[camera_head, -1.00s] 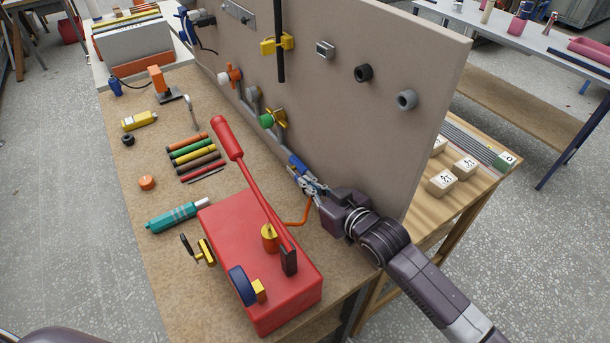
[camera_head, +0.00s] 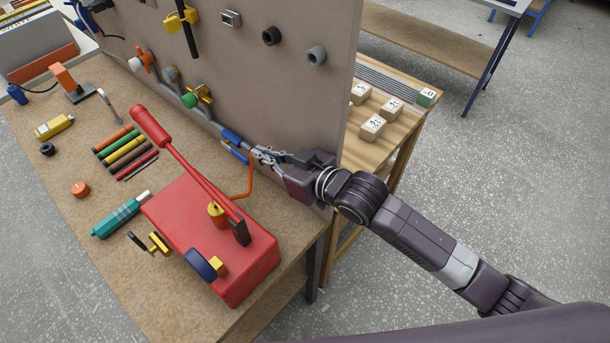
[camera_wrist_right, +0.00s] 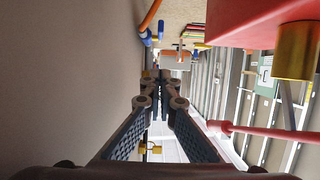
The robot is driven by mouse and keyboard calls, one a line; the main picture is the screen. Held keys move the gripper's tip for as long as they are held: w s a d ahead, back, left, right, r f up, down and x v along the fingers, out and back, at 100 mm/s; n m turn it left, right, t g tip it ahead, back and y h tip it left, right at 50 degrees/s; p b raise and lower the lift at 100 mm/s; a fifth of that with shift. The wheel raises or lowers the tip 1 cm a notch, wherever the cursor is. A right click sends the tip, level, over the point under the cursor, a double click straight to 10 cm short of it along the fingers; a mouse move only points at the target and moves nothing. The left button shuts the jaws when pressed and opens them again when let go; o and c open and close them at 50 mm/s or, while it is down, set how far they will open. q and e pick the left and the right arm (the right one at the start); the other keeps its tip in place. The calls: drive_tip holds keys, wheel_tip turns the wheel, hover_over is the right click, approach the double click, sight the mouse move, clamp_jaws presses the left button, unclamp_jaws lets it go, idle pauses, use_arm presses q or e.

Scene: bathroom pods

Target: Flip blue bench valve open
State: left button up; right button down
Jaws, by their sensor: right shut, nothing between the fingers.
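The blue bench valve (camera_head: 232,138) is low by the foot of the upright board, behind the red box, by an orange pipe. Two blue pieces show there, and I cannot tell how far its handle is turned. My right gripper (camera_head: 260,153) is shut and empty, just right of the blue pieces in the head view. I cannot tell whether it touches them. In the right wrist view, the closed fingers (camera_wrist_right: 163,80) point ahead, with the blue part (camera_wrist_right: 146,37) on the orange pipe above and left of them. My left gripper is not in view.
The red box (camera_head: 180,220) with its long red lever (camera_head: 185,165) stands in front of my right gripper. The upright board (camera_head: 300,90) rises behind it. A teal bottle (camera_head: 118,215) and colored sticks (camera_head: 125,150) lie left on the bench.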

drive_tip(key=b+v, duration=0.2)
drive_tip(key=v, duration=1)
drive_tip(key=shift+s+d+f+b, duration=0.2)
drive_tip(key=shift+s+f+b, duration=0.05)
drive_tip(key=shift+s+b, duration=0.1)
drive_tip(key=s+d+f+m+g+h, duration=0.1)
drive_tip(key=s+d+f+m+h, duration=0.15)
drive_tip(key=d+f+h, duration=0.35)
drive_tip(key=s+d+f+m+g+h, duration=0.15)
drive_tip(key=s+d+f, duration=0.25)
drive_tip(key=f, duration=0.4)
drive_tip(key=s+d+f+m+g+h, duration=0.1)
drive_tip(key=s+d+f+m+g, duration=0.1)
drive_tip(key=s+d+f, duration=0.35)
drive_tip(key=s+d+f+m+g+h, duration=0.1)
drive_tip(key=s+d+f+g+h, duration=0.15)
drive_tip(key=s, duration=0.55)
wheel_tip(320, 180, down, 26)
drive_tip(key=g+y, duration=0.1)
drive_tip(key=s+d+f+g+b, duration=0.1)
drive_tip(key=s+d+f, duration=0.1)
drive_tip(key=s+f, duration=1.5)
drive_tip(key=shift+s+d+f+b, duration=0.15)
drive_tip(key=shift+s+f+b, duration=0.2)
drive_tip(key=shift+s, duration=0.05)
